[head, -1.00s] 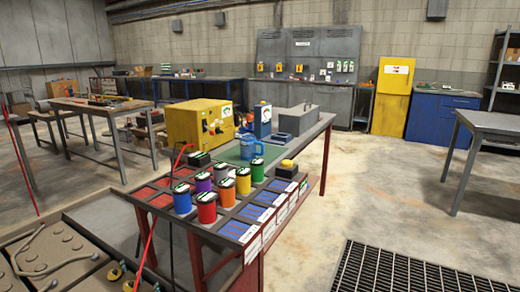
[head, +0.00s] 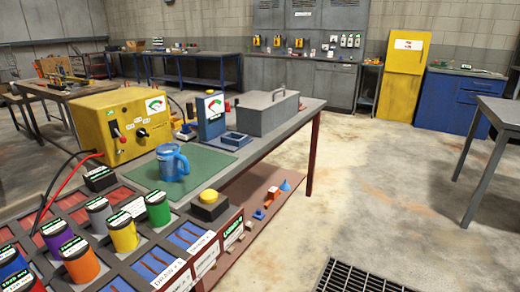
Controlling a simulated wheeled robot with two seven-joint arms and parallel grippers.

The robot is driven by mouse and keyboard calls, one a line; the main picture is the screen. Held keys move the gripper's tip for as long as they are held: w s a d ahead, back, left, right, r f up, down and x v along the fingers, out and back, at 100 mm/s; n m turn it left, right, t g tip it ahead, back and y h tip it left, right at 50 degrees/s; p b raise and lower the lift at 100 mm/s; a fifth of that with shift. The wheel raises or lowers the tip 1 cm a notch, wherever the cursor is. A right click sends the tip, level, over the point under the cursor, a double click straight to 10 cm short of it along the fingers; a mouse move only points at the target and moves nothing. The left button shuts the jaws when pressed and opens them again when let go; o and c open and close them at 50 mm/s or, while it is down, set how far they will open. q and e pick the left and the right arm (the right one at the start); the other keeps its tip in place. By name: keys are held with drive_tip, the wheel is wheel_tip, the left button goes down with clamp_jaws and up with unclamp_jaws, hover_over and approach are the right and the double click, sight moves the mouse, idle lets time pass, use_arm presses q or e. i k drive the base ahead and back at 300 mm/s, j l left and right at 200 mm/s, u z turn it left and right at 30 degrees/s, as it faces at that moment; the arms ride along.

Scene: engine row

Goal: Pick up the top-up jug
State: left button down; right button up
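The top-up jug is a blue, see-through jug (head: 168,163) with a handle on its right side. It stands upright on a green mat (head: 208,160) on the long workbench, in the middle left of the head view. Nothing touches it that I can see. Neither of my grippers shows in the head view.
A yellow box with a dial (head: 97,117) stands left of the jug, with red and black cables. Behind are a blue gauge block (head: 211,118) and a grey case (head: 267,113). A yellow button (head: 209,197) and several coloured canisters (head: 122,232) stand in front. The floor (head: 380,190) right is open.

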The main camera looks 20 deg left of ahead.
sight(170, 159)
drive_tip(key=i+l+z, duration=0.1)
drive_tip(key=i, duration=0.5)
drive_tip(key=i+l+z, duration=0.1)
drive_tip(key=i, duration=0.55)
drive_tip(key=i+u, duration=0.2)
drive_tip(key=u, duration=0.2)
drive_tip(key=i+l+u, duration=0.15)
drive_tip(key=u, duration=0.25)
drive_tip(key=i+l+u, duration=0.2)
drive_tip(key=u, duration=0.2)
drive_tip(key=i+l+u, duration=0.2)
drive_tip(key=u, duration=0.25)
